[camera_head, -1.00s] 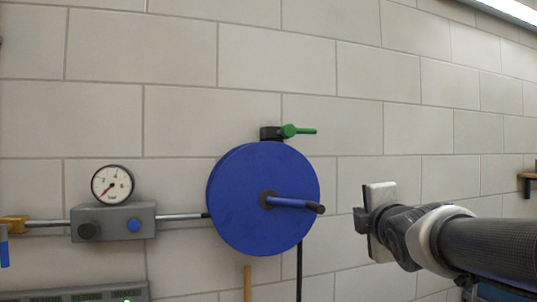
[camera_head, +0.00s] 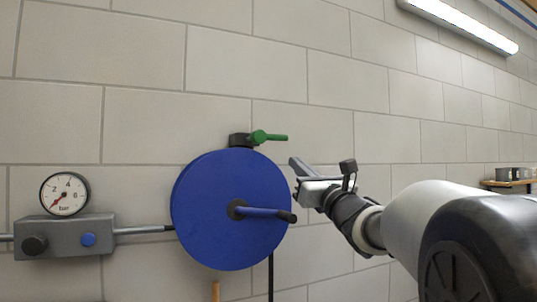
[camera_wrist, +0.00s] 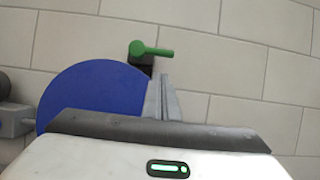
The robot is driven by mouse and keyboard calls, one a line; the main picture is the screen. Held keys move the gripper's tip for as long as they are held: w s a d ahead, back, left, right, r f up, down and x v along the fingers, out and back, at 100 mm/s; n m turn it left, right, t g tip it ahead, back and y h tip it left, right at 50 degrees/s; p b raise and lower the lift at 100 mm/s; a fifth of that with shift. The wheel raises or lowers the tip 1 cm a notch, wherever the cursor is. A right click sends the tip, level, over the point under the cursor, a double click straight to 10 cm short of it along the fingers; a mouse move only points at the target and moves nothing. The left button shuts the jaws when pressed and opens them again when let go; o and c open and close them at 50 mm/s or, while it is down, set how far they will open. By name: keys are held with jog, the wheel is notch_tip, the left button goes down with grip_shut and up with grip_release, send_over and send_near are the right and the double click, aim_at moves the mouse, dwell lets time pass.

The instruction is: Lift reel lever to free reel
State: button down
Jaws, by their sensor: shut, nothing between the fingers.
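The blue reel (camera_head: 205,205) is a large disc on the wall with a crank handle (camera_head: 262,212) ending in a black grip. The green reel lever (camera_head: 272,138) sits on a black block (camera_head: 240,140) at the reel's top edge and points right, about level. In the wrist view the lever (camera_wrist: 155,51) is beyond my fingertips, and the reel (camera_wrist: 85,95) is at left. My gripper (camera_head: 294,162) is shut and empty. It is just right of the reel, below and right of the lever, apart from it. In the wrist view my gripper (camera_wrist: 163,80) hides part of the reel.
A pressure gauge (camera_head: 65,194) stands on a grey valve block (camera_head: 65,237) left of the reel, joined by a pipe (camera_head: 145,230). A black hose (camera_head: 271,275) hangs below the reel. A wooden shelf (camera_head: 508,183) is at far right. The wall above the lever is clear.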

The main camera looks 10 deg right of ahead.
aim_at(271, 137)
jog(key=p+x, duration=0.4)
jog(key=x, duration=0.6)
jog(key=shift+d+n+b, duration=0.1)
jog(key=shift+n+b, duration=0.3)
jog(key=shift+b, duration=0.05)
